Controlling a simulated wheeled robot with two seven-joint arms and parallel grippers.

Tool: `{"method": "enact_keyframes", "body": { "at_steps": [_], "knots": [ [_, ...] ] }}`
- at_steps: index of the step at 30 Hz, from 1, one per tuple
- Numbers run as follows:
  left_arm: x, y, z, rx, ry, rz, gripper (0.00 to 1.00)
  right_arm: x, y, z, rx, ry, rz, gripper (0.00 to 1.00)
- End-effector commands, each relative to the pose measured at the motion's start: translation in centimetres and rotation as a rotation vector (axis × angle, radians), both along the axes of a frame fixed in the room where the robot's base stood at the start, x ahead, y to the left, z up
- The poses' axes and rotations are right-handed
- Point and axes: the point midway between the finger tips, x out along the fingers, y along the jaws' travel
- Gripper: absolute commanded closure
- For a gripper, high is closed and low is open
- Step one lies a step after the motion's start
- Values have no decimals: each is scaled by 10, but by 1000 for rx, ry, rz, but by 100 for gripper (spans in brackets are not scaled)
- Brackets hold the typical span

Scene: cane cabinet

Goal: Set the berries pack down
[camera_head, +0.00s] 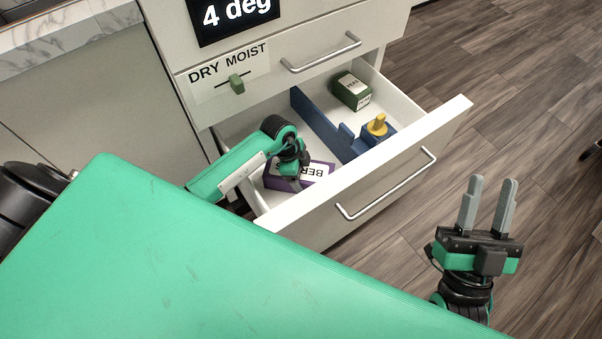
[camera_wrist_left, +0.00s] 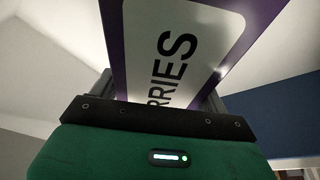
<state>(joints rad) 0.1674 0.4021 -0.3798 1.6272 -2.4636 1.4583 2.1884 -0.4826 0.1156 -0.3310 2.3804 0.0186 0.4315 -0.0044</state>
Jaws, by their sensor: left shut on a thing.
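The berries pack (camera_head: 317,173) is a purple box with a white label. It is inside the open drawer, in the left compartment, partly hidden by my left arm. My left gripper (camera_head: 293,176) reaches down into the drawer and is shut on the pack. In the left wrist view the pack (camera_wrist_left: 185,45) fills the space between the fingers, its label reading "RRIES". I cannot tell whether the pack touches the drawer floor. My right gripper (camera_head: 487,205) is open and empty, above the floor to the right of the drawer.
The drawer (camera_head: 385,165) has a blue divider (camera_head: 322,125). Its right compartment holds a green box (camera_head: 351,91) and a blue piece with a yellow knob (camera_head: 377,125).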

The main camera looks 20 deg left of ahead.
Motion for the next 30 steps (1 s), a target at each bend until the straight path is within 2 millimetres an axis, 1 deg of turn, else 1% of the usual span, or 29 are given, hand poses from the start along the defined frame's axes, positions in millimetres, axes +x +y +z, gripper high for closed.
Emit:
{"method": "enact_keyframes", "body": {
  "at_steps": [8,9,12,20,24,26,30],
  "knots": [
    [1,0,0,-1,-1,0,66,0,0,0,-1,4,0,64],
    [0,0,-2,0,0,1,19,0,0,-1,-1,6,1,64],
    [0,0,-2,0,0,0,1,0,0,-1,-1,6,1,64],
    [0,0,-1,0,0,0,1,0,0,-1,-1,6,0,64],
    [0,2,5,1,-1,0,1,1,1,0,-2,12,1,64],
    [0,3,9,1,-1,0,1,4,4,-8,-16,63,8,64],
    [-1,7,25,1,-2,1,1,9,12,-31,-47,196,27,64]
  ]
}}
